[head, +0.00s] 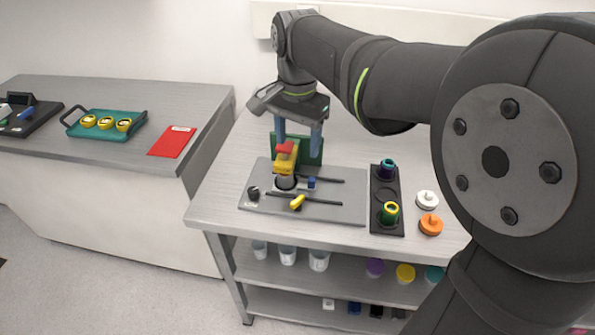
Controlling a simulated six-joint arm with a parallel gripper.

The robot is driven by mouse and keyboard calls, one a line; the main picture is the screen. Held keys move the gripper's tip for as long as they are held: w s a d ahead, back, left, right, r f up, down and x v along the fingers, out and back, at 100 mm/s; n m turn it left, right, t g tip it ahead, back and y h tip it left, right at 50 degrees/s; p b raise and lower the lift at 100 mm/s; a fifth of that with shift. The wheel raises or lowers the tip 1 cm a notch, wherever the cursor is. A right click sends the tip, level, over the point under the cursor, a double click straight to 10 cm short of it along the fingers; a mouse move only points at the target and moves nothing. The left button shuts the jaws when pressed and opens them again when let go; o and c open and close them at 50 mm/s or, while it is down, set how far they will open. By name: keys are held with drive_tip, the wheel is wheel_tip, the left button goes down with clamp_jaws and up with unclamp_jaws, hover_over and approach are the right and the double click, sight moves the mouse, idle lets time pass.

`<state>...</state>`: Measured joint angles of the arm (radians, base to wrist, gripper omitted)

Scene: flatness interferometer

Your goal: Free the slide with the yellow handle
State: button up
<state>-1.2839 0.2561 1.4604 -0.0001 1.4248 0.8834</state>
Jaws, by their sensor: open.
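A grey plate (345,212) lies on the bench, with two dark slots running across it. A small yellow handle (297,202) sits on the front slot, tilted. A small blue block (311,183) sits by the back slot. A yellow part with a red top (285,148) stands at the plate's back left, above a round dark and light piece (285,183). My gripper (298,146) is open and points down over the back of the plate, around or just behind the red top; I cannot tell which. It is behind and above the yellow handle, apart from it.
A green upright panel (312,157) stands behind the plate. A black knob (253,193) is at its left. A black rack (386,220) with two cylinders, a white cap (427,199) and an orange cap (430,224) are at the right. A teal tray (105,133) is on the left bench.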

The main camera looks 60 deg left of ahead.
drive_tip(key=n, duration=1.6)
approach(298, 199)
wheel_tip(298, 199, down, 9)
drive_tip(key=shift+r, duration=0.2)
drive_tip(key=shift+c, duration=0.4)
drive_tip(key=c, duration=0.9)
